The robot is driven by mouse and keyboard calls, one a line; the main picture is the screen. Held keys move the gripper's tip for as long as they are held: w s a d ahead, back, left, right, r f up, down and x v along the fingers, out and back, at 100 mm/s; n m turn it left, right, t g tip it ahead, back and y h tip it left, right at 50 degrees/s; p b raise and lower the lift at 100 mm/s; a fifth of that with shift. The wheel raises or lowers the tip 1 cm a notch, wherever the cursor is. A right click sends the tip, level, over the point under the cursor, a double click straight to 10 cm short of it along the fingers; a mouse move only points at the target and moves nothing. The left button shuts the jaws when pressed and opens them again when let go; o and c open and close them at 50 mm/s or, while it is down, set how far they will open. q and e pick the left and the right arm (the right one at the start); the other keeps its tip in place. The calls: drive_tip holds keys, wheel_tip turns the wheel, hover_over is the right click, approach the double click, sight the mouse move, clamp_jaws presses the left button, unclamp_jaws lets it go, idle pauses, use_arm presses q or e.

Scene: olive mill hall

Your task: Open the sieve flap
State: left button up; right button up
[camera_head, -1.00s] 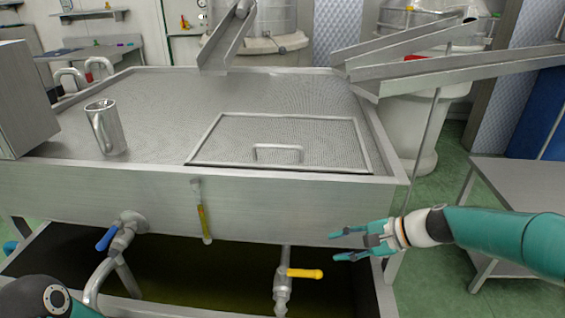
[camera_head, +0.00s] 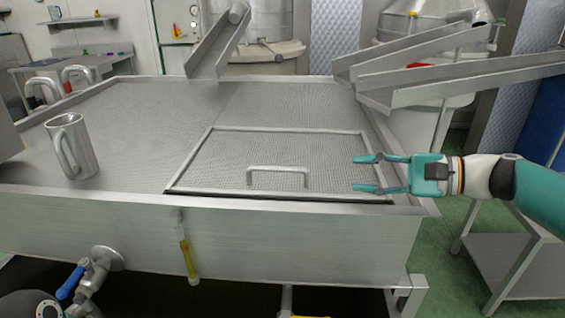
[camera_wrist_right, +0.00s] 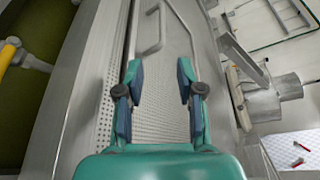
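The sieve flap (camera_head: 225,158) is a framed perforated metal panel lying shut, level with the perforated top of the steel tank. Its bar handle (camera_head: 277,169) stands up near the front edge. My right gripper (camera_head: 362,174) is open and empty over the flap's right part, to the right of the handle and apart from it. In the right wrist view the handle (camera_wrist_right: 158,28) lies beyond the open fingers (camera_wrist_right: 160,80), a little left of centre. My left gripper is not in view.
A metal jug (camera_head: 75,148) stands on the tank top at the left. Metal chutes (camera_head: 218,48) hang over the back, and others (camera_head: 430,75) at the back right. A steel table (camera_head: 515,245) stands right of the tank. A yellow-liquid sight tube (camera_head: 186,255) is on the tank front.

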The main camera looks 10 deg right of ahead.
sight(291, 170)
drive_tip(key=shift+w+a, duration=0.3)
drive_tip(key=shift+w, duration=0.1)
drive_tip(key=x, duration=1.6)
drive_tip(key=shift+f+p, duration=0.1)
drive_tip(key=shift+p, duration=0.3)
drive_tip(key=shift+c, duration=0.3)
clamp_jaws()
